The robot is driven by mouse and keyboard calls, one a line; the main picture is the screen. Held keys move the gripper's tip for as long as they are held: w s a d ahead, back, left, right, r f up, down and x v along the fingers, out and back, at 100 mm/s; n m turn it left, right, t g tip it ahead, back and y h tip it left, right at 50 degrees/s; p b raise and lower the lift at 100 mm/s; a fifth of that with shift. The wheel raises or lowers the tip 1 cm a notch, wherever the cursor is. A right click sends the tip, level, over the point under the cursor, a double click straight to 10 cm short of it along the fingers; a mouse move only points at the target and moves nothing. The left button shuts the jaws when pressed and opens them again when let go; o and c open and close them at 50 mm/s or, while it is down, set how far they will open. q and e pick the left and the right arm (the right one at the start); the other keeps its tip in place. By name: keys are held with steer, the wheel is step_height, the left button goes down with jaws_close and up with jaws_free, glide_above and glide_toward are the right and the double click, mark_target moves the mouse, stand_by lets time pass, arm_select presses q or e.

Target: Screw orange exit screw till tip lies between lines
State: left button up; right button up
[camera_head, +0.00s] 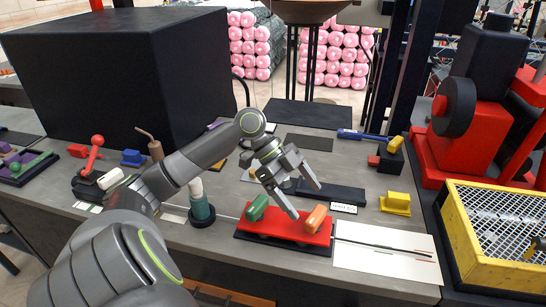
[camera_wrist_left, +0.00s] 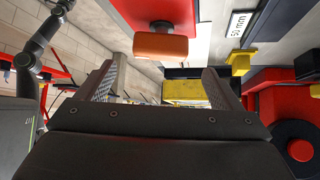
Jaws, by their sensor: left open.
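The orange screw (camera_head: 316,217) stands at the right end of a red block (camera_head: 285,232), which also carries a green knob (camera_head: 257,207). A white sheet (camera_head: 385,262) with dark lines lies right of the block. My left gripper (camera_head: 306,201) is open and empty, just above and behind the orange screw, apart from it. In the left wrist view the orange screw (camera_wrist_left: 160,46) shows against the red block (camera_wrist_left: 170,10), beyond the open fingers (camera_wrist_left: 160,88). I cannot make out the screw's tip against the lines. My right gripper is not in view.
A yellow block (camera_head: 396,204) and a label (camera_head: 342,207) lie behind the sheet. A yellow mesh crate (camera_head: 495,235) and a red machine (camera_head: 465,145) stand at right. A large black box (camera_head: 120,80) fills the back left.

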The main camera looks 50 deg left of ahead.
arm_select(q)
steer(key=b+v, duration=0.1)
steer(key=v, duration=1)
steer(key=shift+a+r, duration=0.1)
steer(key=shift+r, duration=0.1)
